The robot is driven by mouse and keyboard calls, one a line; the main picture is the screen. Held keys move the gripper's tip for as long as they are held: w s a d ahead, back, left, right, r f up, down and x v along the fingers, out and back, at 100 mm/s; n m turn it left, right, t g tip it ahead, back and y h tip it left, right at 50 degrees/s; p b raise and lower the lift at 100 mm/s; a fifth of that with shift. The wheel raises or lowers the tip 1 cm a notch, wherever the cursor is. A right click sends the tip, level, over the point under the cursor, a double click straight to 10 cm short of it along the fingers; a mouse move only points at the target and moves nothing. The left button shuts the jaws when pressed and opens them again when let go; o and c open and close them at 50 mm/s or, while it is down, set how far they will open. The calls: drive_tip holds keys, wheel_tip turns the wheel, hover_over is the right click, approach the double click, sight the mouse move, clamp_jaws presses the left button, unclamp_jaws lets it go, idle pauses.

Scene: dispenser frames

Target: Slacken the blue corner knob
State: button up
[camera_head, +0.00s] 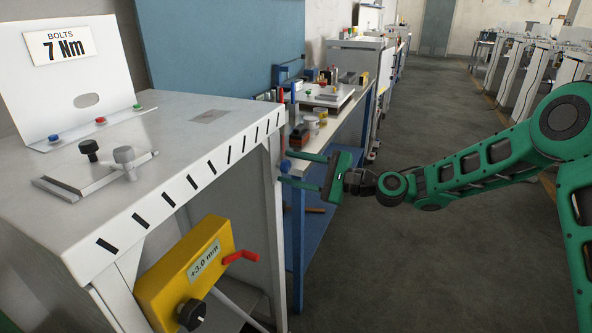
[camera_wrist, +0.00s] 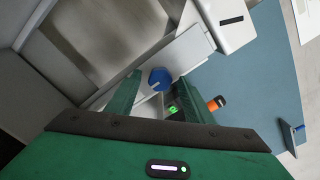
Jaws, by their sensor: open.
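The blue corner knob (camera_head: 285,166) sits at the right end of the grey-white machine (camera_head: 220,190), by its corner post. In the wrist view the round blue knob (camera_wrist: 160,79) lies between my two fingertips, with a pale flat part behind it. My gripper (camera_head: 291,168) is open, reaching in from the right with one finger above the knob and one below. In the wrist view my gripper (camera_wrist: 160,84) has a finger on each side of the knob. I cannot tell how deep the knob lies between the fingers or whether either touches it.
A cluttered workbench (camera_head: 340,125) stands behind my gripper.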

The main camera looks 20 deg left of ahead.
drive_tip(key=c, duration=1)
drive_tip(key=shift+c, duration=0.2)
drive_tip(key=shift+n, duration=0.4)
drive_tip(key=n, duration=1.4)
drive_tip(key=shift+f, duration=0.1)
drive_tip(key=n, duration=0.4)
drive_tip(key=shift+s+d+f+n, duration=0.1)
drive_tip(key=shift+n, duration=0.2)
